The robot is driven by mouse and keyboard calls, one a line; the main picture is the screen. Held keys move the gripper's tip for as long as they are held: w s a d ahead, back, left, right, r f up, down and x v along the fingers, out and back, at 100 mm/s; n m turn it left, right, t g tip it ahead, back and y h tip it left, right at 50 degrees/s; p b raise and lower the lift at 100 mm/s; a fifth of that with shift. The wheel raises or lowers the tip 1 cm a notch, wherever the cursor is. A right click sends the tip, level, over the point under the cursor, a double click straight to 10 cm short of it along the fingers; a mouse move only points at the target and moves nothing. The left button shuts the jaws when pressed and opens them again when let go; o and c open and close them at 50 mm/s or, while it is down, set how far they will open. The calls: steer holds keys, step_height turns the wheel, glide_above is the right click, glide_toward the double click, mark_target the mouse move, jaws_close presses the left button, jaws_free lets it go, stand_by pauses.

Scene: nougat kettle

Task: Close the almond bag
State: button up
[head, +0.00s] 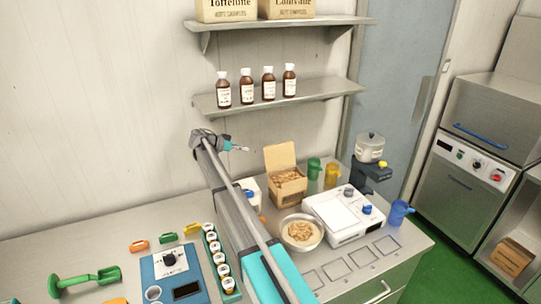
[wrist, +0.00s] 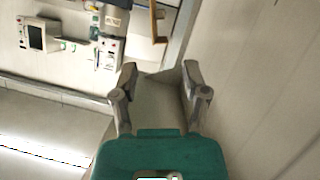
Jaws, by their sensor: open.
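A brown open-topped container (head: 288,188) with its flap raised stands on the counter in the head view. Brown pieces show inside; I take it for the almond bag, though it looks like a box. My gripper (head: 238,147) is up and to the left of it in the picture, apart from it. In the wrist view my gripper (wrist: 160,72) is open with nothing between its fingers. The wrist view does not clearly show the bag.
A metal bowl of pale pieces (head: 301,232), a white scale (head: 343,217), a green cup (head: 314,168) and a yellow cup (head: 332,175) stand close around the container. A shelf with brown bottles (head: 268,84) hangs above. My arm hides part of the counter.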

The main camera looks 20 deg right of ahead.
mark_target(274, 154)
steer(key=b+x, duration=0.4)
steer(key=x, duration=0.9)
steer(key=shift+d+f+b, duration=0.1)
steer(key=shift+b, duration=0.2)
jaws_close()
steer(key=shift+a, duration=0.25)
steer(key=shift+d, duration=0.15)
